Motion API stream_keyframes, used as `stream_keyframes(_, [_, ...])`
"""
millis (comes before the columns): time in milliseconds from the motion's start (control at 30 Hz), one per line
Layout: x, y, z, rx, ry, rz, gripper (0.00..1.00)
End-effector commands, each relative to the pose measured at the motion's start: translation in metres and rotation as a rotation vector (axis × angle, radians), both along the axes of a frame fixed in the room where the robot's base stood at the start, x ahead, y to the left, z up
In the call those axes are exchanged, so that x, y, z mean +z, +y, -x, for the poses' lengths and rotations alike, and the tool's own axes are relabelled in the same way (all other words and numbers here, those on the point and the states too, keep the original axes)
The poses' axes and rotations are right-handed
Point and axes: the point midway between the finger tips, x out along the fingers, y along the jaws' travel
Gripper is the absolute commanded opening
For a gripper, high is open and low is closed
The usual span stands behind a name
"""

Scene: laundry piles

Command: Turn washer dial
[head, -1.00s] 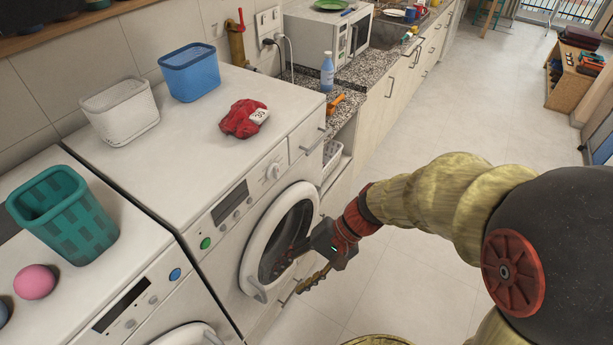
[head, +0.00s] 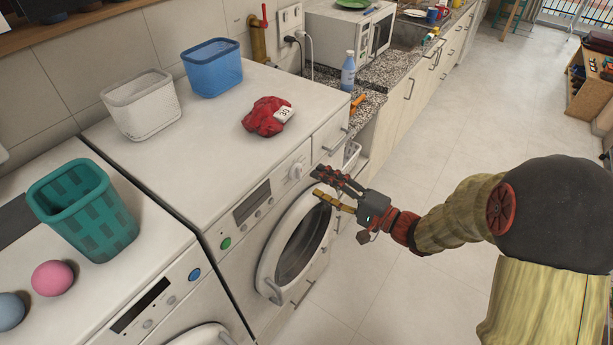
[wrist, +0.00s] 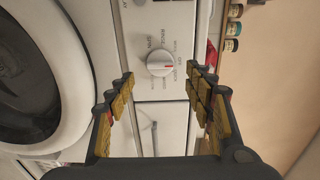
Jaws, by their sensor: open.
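The washer (head: 246,202) is the white machine with a round door on its front and a panel along the top edge. Its dial (head: 296,171) is a white round knob on that panel. In the wrist view the dial (wrist: 160,63) has a red mark and printed labels around it. It lies ahead of my gripper, between the lines of the two fingers. My gripper (head: 327,184) is open and empty, in front of the panel to the right of the dial. In the wrist view the fingertips (wrist: 160,78) are apart, and do not appear to touch the dial.
The washer door (head: 297,243) is below and left of the gripper. A red cloth (head: 264,117), a white basket (head: 143,105) and a blue basket (head: 212,68) stand on top. A second machine with a teal basket (head: 82,211) is at left.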

Motion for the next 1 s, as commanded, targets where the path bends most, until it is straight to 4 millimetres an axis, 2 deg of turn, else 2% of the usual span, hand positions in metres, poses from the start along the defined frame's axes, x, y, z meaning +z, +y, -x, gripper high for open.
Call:
stream_keyframes(200, [-0.001, 0.028, -0.019, 0.005, 0.001, 0.001, 0.53])
stream_keyframes(400, [0.000, 0.042, -0.032, 0.002, 0.001, 0.001, 0.53])
stream_keyframes(733, [0.000, 0.044, -0.035, 0.001, 0.001, 0.000, 0.53])
stream_keyframes(1000, [0.000, 0.044, -0.034, 0.001, 0.002, 0.000, 0.38])
